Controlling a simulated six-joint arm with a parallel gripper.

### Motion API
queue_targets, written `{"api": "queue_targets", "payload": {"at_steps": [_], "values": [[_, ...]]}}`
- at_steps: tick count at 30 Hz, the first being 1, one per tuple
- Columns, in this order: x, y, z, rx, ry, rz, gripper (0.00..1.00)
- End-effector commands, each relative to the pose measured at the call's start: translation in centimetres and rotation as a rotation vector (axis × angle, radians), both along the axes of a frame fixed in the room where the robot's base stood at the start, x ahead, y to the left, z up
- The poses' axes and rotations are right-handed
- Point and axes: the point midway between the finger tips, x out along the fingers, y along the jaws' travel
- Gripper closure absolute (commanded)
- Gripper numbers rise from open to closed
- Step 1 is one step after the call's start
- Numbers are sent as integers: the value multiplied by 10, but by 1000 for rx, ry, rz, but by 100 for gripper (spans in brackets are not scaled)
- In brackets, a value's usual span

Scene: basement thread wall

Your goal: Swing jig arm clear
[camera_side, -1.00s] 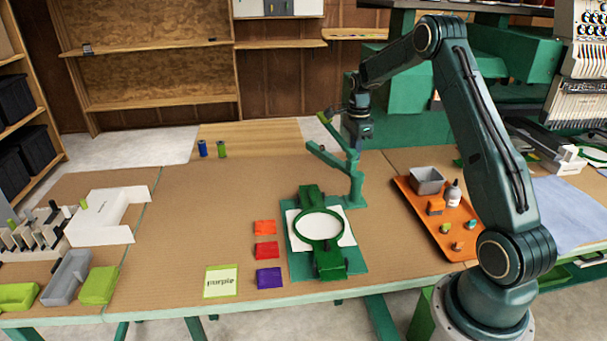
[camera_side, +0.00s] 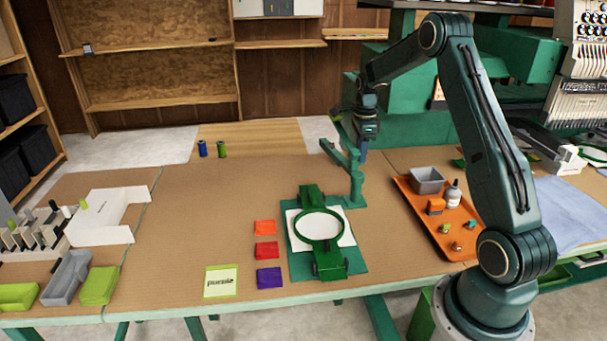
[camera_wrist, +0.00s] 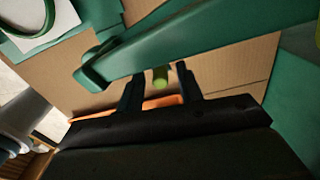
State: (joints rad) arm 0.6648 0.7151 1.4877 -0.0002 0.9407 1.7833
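The green jig arm (camera_side: 341,156) stands on its post (camera_side: 355,187) behind the embroidery hoop (camera_side: 318,226), its free end pointing left and back. My gripper (camera_side: 364,153) points down beside the top of the post in the side view. In the wrist view, the jig arm (camera_wrist: 190,42) crosses just beyond my open fingers (camera_wrist: 160,80). A yellow-green knob (camera_wrist: 160,77) shows between the fingertips, with gaps on both sides. The side view hides the knob, and I cannot tell whether a finger touches the jig arm.
An orange tray (camera_side: 437,217) with a grey bin and small bottle is at right. Red, orange and purple patches (camera_side: 267,251) lie left of the hoop. Two thread spools (camera_side: 212,149) stand at the back.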

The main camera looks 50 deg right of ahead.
Motion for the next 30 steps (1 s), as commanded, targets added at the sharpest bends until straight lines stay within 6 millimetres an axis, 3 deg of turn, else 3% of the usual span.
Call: {"api": "queue_targets", "payload": {"at_steps": [21,30], "values": [[1,-1,53,-2,-3,0,64],[0,0,60,-1,-1,0,64]]}}
